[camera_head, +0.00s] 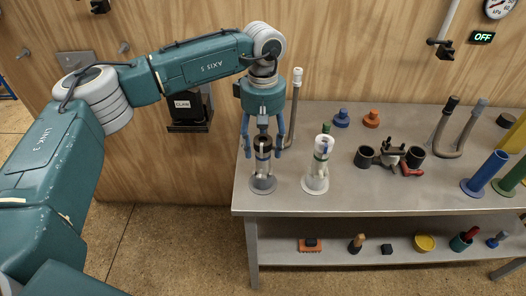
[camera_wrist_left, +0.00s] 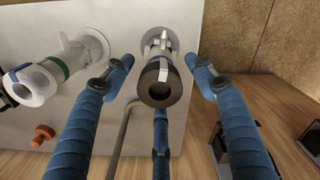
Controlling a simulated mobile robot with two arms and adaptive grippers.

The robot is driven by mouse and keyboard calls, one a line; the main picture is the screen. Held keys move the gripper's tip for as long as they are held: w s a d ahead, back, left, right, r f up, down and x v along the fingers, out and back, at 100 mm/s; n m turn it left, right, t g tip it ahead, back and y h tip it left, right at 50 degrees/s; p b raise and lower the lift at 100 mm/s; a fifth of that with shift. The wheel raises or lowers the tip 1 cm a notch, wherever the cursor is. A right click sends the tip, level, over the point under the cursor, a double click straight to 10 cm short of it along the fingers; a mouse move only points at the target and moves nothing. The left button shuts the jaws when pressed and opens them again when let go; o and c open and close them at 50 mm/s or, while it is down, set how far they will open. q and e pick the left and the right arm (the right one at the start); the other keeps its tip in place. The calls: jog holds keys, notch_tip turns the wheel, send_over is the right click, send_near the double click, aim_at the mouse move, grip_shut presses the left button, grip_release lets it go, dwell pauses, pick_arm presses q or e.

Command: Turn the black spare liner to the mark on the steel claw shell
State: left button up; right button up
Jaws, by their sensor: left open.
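The black spare liner (camera_head: 263,142) is the dark collar at the top of the steel claw shell (camera_head: 263,168), which stands upright on a round base at the bench's left end. In the left wrist view the liner (camera_wrist_left: 158,92) shows as a thick black ring with a pale strip on its side, with the shell (camera_wrist_left: 157,42) behind it. My left gripper (camera_head: 262,151) points down over it, open. Its blue fingers stand around the liner, with gaps visible on both sides in the wrist view. I cannot make out the mark clearly. My right gripper is not in view.
A white claw shell with a green band (camera_head: 318,168) stands close on the right. A bent grey tube with a white top (camera_head: 295,105) rises just behind the gripper. Black cups (camera_head: 365,157) and blue and orange caps (camera_head: 371,119) lie further right. The bench front between them is clear.

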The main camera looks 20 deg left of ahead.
pick_arm(q)
jog(key=shift+r+p, duration=1.05)
jog(key=shift+r, duration=0.95)
